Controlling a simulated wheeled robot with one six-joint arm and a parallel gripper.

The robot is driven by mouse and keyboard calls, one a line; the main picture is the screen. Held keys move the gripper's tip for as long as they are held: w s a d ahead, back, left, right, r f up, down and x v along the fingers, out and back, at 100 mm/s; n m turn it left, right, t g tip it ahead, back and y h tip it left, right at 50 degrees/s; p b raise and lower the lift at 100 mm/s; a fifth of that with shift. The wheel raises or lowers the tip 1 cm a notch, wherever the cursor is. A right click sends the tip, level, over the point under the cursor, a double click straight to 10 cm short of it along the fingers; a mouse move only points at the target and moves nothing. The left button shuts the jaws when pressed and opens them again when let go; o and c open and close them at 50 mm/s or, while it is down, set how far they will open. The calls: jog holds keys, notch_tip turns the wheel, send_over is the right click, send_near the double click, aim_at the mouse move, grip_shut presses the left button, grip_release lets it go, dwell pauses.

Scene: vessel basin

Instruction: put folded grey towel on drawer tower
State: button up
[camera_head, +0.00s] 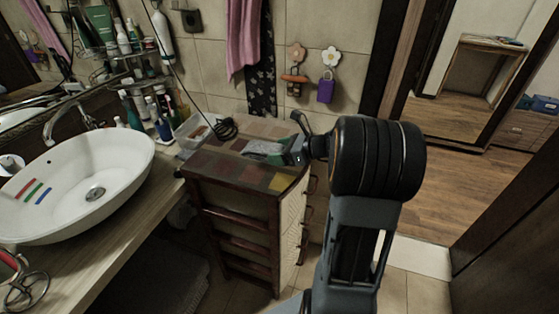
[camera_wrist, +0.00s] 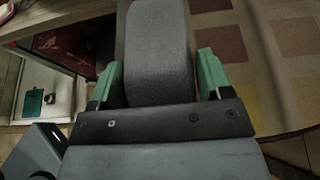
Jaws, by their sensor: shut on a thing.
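The folded grey towel (camera_wrist: 160,45) is between the green-tipped fingers of my gripper (camera_wrist: 159,76) in the wrist view, and the gripper is shut on it. In the head view my gripper (camera_head: 280,154) is over the right part of the drawer tower's top, with the towel (camera_head: 262,146) showing small and partly hidden beside it. The drawer tower (camera_head: 232,171) has a patchwork top of brown, red and tan squares; that top (camera_wrist: 290,45) also shows at the right of the wrist view. I cannot tell whether the towel touches the top.
A black coiled cord (camera_head: 226,129) lies at the tower's back left, near a clear bin (camera_head: 190,132) of items. A white basin (camera_head: 85,175) stands on the counter (camera_head: 120,222) to the left. The front of the tower's top is bare. A doorway is at the right.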

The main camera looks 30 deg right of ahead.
aim_at(280, 169)
jog(key=shift+w+d+f, duration=0.2)
jog(key=shift+w+f, duration=0.2)
jog(key=shift+f, duration=0.15)
jog(key=shift+w+d+f, duration=0.15)
jog(key=shift+w+f, duration=0.2)
jog(key=shift+f, duration=0.15)
jog(key=shift+w+f, duration=0.1)
jog(key=shift+f, duration=1.55)
jog(key=shift+f, duration=0.1)
jog(key=shift+f, duration=0.15)
jog(key=o, duration=0.9)
